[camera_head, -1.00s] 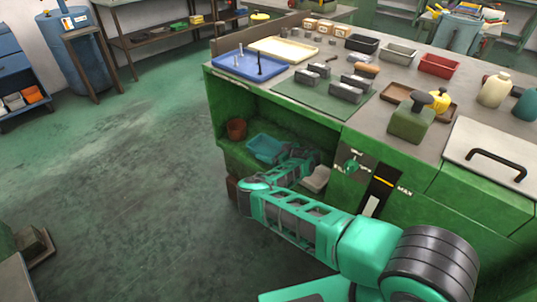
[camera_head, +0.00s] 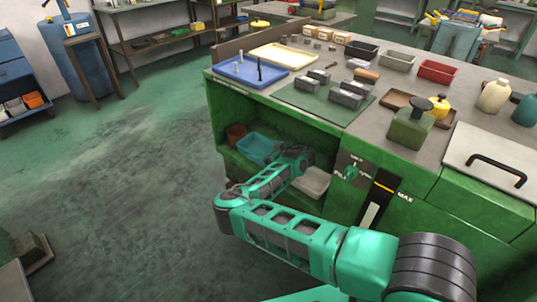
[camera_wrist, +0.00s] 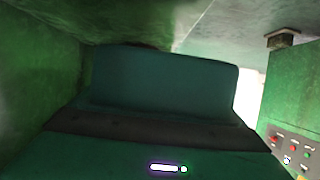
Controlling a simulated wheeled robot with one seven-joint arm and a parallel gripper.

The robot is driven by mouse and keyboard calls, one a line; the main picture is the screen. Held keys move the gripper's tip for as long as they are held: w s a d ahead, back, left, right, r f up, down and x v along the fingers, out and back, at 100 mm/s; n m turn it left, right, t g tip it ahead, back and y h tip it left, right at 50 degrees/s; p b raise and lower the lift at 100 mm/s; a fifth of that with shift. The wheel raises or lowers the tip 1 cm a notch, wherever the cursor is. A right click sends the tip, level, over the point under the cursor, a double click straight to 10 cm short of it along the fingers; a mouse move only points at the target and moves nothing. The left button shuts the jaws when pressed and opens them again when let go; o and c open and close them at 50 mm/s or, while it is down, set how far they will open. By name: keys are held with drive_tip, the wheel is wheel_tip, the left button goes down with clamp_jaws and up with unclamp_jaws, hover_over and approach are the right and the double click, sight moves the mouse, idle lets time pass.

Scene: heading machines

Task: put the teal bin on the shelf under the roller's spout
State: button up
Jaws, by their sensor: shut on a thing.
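The teal bin (camera_head: 259,147) is inside the open green recess under the worktop, beside a small brown pot. My gripper (camera_head: 279,154) reaches into the recess from the right and is shut on the bin. The wrist view shows the dark teal bin (camera_wrist: 165,80) filling the middle, with a dark band across its lower part; the fingertips cannot be made out there. Whether the bin rests on the recess floor or hangs just above it, I cannot tell. I cannot pick out the roller's spout for certain.
The brown pot (camera_head: 236,132) stands left of the bin. A pale tray (camera_head: 312,182) lies to its right. The green cabinet (camera_head: 300,121) and its worktop close in above. A control panel (camera_wrist: 292,150) shows at the wrist view's right. Open floor lies left.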

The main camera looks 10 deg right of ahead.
drive_tip(key=s+a+r, duration=0.3)
drive_tip(key=a+r, duration=0.1)
drive_tip(key=a, duration=0.1)
drive_tip(key=s+d+r+m+t+h, duration=0.1)
drive_tip(key=s+d+r+m+h, duration=0.15)
drive_tip(key=d, duration=0.55)
drive_tip(key=s+d+r+m+t+h, duration=0.1)
drive_tip(key=d+r+m+t+h, duration=0.2)
drive_tip(key=d, duration=0.5)
drive_tip(key=s+r+m+g+h, duration=0.1)
drive_tip(key=s+r+h, duration=0.1)
drive_tip(key=s+r, duration=0.6)
drive_tip(key=shift+s+a+r+m, duration=0.15)
drive_tip(key=shift+s+m, duration=0.2)
drive_tip(key=shift+s, duration=0.4)
drive_tip(key=shift+a, duration=0.1)
